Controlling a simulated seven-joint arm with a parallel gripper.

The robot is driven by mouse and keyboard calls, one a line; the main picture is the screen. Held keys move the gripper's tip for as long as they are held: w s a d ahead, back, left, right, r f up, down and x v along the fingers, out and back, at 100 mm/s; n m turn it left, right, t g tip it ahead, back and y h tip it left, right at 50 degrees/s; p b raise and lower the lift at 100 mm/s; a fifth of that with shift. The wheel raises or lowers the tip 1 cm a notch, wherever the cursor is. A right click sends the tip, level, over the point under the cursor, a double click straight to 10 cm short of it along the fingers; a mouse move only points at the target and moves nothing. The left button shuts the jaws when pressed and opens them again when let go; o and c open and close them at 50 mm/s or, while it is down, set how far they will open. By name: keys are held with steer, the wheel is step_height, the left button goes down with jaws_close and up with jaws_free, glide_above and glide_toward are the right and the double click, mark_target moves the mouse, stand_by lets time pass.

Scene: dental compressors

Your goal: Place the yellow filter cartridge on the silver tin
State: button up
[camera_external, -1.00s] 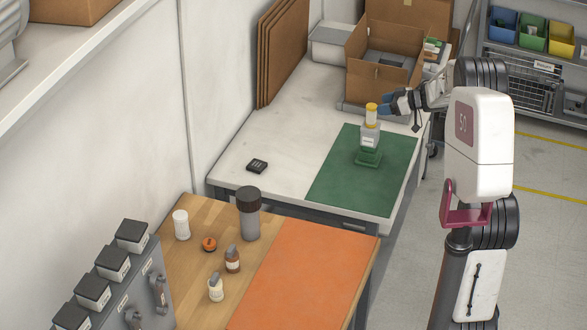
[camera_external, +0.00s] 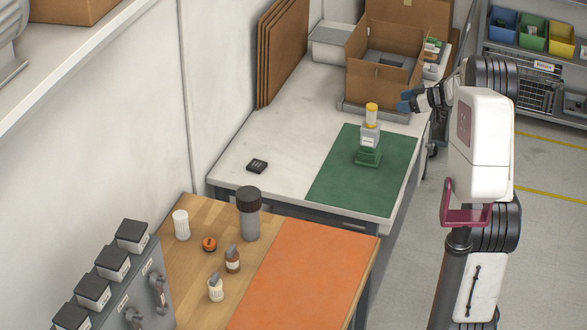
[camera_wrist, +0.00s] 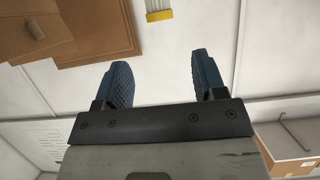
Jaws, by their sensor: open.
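The yellow filter cartridge (camera_external: 371,114), pale with a yellow top, stands upright on the silver tin (camera_external: 369,137). The tin is on a green block (camera_external: 368,157) on the green mat. My gripper (camera_external: 405,103), with blue fingertips, is to the right of the cartridge and apart from it. In the wrist view my gripper (camera_wrist: 158,82) is open, with nothing between its fingers. A yellow and white piece, seemingly the cartridge (camera_wrist: 158,12), shows beyond the fingers at the top edge. The tin cannot be made out in the wrist view.
An open cardboard box (camera_external: 383,75) stands behind the cartridge. The green mat (camera_external: 345,180) is otherwise clear. A small black item (camera_external: 257,166) lies on the white table. Bottles and a dark cylinder (camera_external: 249,215) stand on the front wooden table beside an orange mat (camera_external: 310,270).

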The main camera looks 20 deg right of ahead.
steer(key=shift+r, duration=0.1)
stand_by(0.3)
steer(key=s+a+r+m+t+h, duration=0.2)
steer(key=a+r+m+t+h, duration=0.25)
steer(key=r, duration=0.55)
steer(key=s+a+r+m+h, duration=0.2)
steer(key=s+a+r+h, duration=0.35)
steer(key=s, duration=0.35)
steer(key=s+a+f+m+g, duration=0.1)
steer(key=s+a+f+g, duration=0.2)
steer(key=s, duration=1)
steer(key=s+a+f+g, duration=0.3)
steer(key=s+a, duration=0.5)
steer(key=s, duration=0.5)
steer(key=s+a+f+m+g, duration=0.1)
steer(key=s+a+f+g, duration=0.2)
steer(key=s, duration=1.1)
steer(key=a+g, duration=0.2)
steer(key=a, duration=0.1)
steer(key=shift+a+f+m+y, duration=0.2)
steer(key=shift+a+m+y, duration=0.1)
steer(key=shift+m, duration=0.05)
